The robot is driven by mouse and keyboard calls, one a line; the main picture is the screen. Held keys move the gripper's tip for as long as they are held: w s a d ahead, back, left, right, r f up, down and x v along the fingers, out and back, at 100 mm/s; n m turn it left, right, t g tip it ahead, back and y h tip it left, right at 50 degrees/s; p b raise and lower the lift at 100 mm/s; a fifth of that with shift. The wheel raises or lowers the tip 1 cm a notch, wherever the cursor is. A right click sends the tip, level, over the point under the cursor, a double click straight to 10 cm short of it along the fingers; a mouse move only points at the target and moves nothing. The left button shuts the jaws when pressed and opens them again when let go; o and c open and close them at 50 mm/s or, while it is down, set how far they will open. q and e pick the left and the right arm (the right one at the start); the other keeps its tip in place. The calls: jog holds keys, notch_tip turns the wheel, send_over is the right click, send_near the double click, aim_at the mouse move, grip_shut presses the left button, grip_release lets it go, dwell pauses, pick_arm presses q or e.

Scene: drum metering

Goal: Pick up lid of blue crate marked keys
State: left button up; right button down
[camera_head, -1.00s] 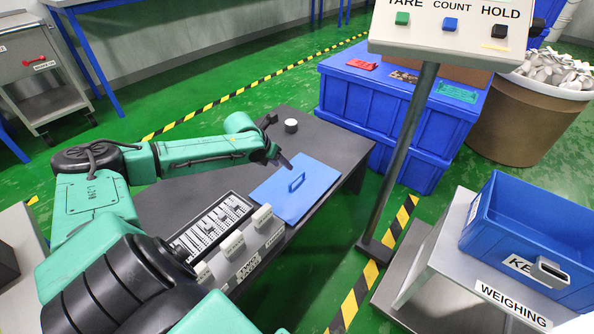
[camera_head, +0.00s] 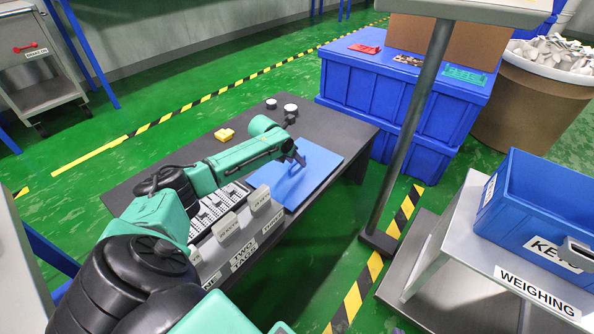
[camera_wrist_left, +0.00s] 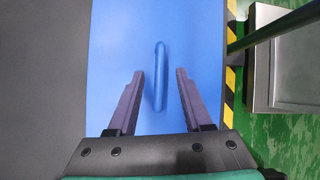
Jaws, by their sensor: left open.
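The blue lid (camera_head: 322,163) lies flat on the dark table, with a raised loop handle on top. In the left wrist view the lid (camera_wrist_left: 205,40) fills the middle, and its handle (camera_wrist_left: 160,75) stands between my two fingers, apart from both. My left gripper (camera_head: 297,160) is open over the lid; it also shows in the left wrist view (camera_wrist_left: 158,90). The blue crate marked KEYS (camera_head: 535,215) stands open-topped on the weighing stand at the right. My right gripper is not seen.
A post (camera_head: 410,130) stands right of the table. Stacked blue crates (camera_head: 365,90) are behind it.

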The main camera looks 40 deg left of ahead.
pick_arm(q)
jog(key=shift+w, duration=0.1)
grip_shut()
dwell(1.3)
